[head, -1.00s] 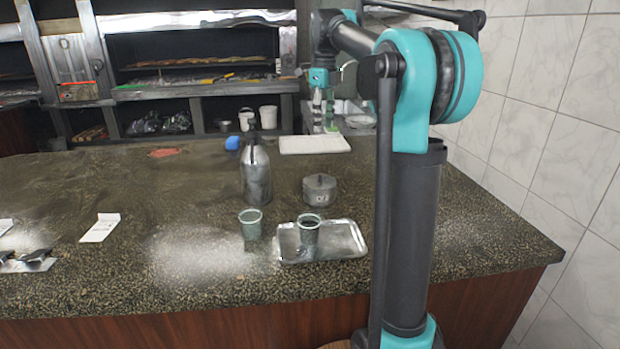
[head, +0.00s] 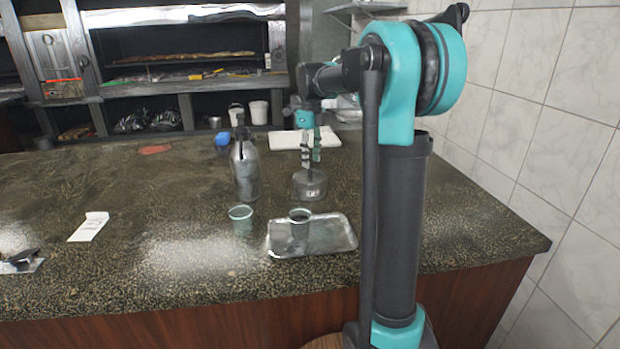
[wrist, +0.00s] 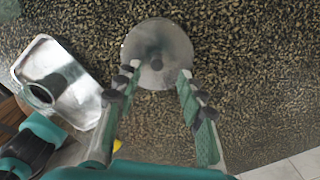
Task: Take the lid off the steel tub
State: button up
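The steel tub (head: 310,189) stands on the speckled counter behind the tray, with its lid on. In the wrist view its round grey lid (wrist: 140,45) is seen from above, with a small knob (wrist: 157,64) near the middle. My gripper (head: 311,163) points down just above the lid. In the wrist view my gripper (wrist: 158,74) is open, its two fingers apart on either side of the knob with nothing held. I cannot tell exactly how high the fingertips are over the lid.
A metal tray (head: 335,240) holding a cup (head: 300,236) lies in front of the tub. Another cup (head: 241,222) and a tall dark bottle (head: 245,172) stand to the left. A white board (head: 285,140) lies behind. The counter's right side is clear.

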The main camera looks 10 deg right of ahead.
aim_at(310, 174)
jog(key=f, duration=0.4)
jog(key=shift+s+a, duration=0.1)
jog(key=shift+a, duration=0.1)
jog(key=shift+c, duration=0.2)
grip_shut()
